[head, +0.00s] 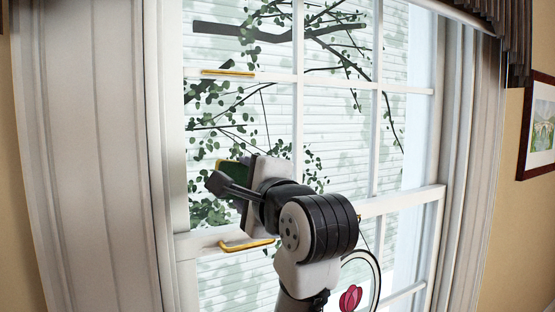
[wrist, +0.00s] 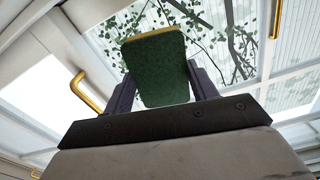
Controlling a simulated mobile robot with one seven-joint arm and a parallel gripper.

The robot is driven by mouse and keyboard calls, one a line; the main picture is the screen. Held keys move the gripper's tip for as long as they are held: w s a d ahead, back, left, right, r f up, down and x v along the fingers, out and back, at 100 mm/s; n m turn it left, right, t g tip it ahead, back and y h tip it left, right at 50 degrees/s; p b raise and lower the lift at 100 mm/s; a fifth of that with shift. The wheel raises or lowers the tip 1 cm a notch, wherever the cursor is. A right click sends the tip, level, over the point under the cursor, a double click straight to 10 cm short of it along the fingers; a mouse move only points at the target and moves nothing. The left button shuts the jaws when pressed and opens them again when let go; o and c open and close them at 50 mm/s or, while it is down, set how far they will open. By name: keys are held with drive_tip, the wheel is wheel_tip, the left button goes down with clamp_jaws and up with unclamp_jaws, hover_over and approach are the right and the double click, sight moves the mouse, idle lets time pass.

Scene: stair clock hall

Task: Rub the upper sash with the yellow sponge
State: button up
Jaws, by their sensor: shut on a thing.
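The sponge (head: 233,171) is yellow with a dark green scouring face. In the wrist view the sponge (wrist: 158,72) stands between the two dark fingers, green face towards the camera and a yellow edge along its top. My gripper (head: 228,182) is shut on it, in front of the lower left of the upper sash. The upper sash (head: 300,130) is a white frame with thin bars and several panes, with leafy branches and pale siding seen through it. I cannot tell whether the sponge touches the glass. My wrist hides part of the sash's lower middle.
A brass handle (head: 246,245) sits on the rail below my gripper, and another brass bar (head: 228,72) is higher up. A round tulip ornament (head: 350,297) hangs low behind my arm. A dark pleated valance (head: 505,35) and a framed picture (head: 540,128) are at right.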

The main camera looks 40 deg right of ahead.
drive_tip(key=w, duration=0.6)
drive_tip(key=shift+f, duration=0.45)
drive_tip(key=shift+x, duration=1.05)
idle(0.4)
drive_tip(key=d, duration=0.3)
drive_tip(key=shift+s+d, duration=0.35)
drive_tip(key=shift+w+a, duration=0.2)
drive_tip(key=shift+a, duration=0.45)
drive_tip(key=shift+w+a, duration=0.2)
drive_tip(key=shift+a, duration=0.45)
drive_tip(key=shift+w+a, duration=0.25)
drive_tip(key=shift+a, duration=0.4)
